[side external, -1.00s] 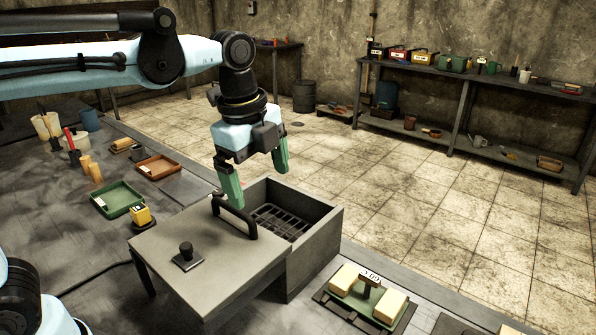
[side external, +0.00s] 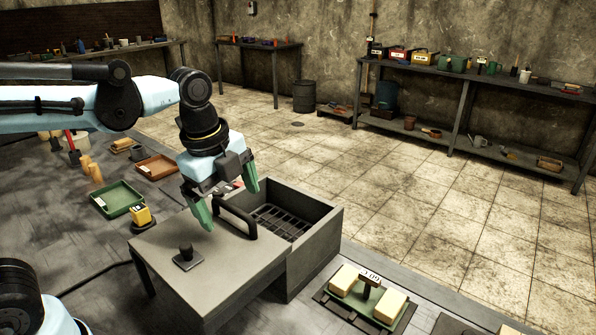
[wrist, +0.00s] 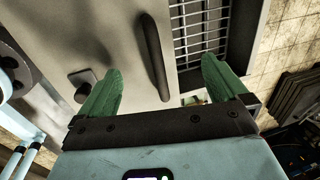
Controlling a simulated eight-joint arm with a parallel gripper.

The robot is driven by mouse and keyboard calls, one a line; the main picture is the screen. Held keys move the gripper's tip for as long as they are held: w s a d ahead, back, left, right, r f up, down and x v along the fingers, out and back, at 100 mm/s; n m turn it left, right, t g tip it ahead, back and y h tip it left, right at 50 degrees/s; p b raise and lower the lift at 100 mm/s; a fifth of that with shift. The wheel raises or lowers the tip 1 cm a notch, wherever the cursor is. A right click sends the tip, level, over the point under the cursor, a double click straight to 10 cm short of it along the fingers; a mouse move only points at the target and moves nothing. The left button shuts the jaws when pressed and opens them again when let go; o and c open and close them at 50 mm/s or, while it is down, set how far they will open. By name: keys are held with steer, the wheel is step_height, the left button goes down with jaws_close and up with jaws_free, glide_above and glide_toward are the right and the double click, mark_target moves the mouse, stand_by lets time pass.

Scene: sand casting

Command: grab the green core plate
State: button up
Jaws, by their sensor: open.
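The green core plate (side external: 354,303) lies at the front right in the side view, under two pale yellow blocks, with a tag marked 109 on a dark post between them. A green and yellow patch low between my fingers in the wrist view is too small to name. My gripper (side external: 226,205) has green fingers and is open and empty. It is above the grey lid (side external: 215,252), close to the lid's black bar handle (side external: 236,220). In the wrist view my gripper (wrist: 160,85) has its fingers spread, with the handle (wrist: 154,57) between them. The core plate is well to the right of my gripper.
The grey box (side external: 318,243) with a dark grate (side external: 281,220) inside stands between my gripper and the plate. A black knob (side external: 186,250) rises from the lid. A green tray (side external: 117,199), a brown tray (side external: 158,167) and a yellow block (side external: 141,215) lie at the left.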

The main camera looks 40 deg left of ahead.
steer(key=c, duration=0.7)
steer(key=shift+r, duration=0.15)
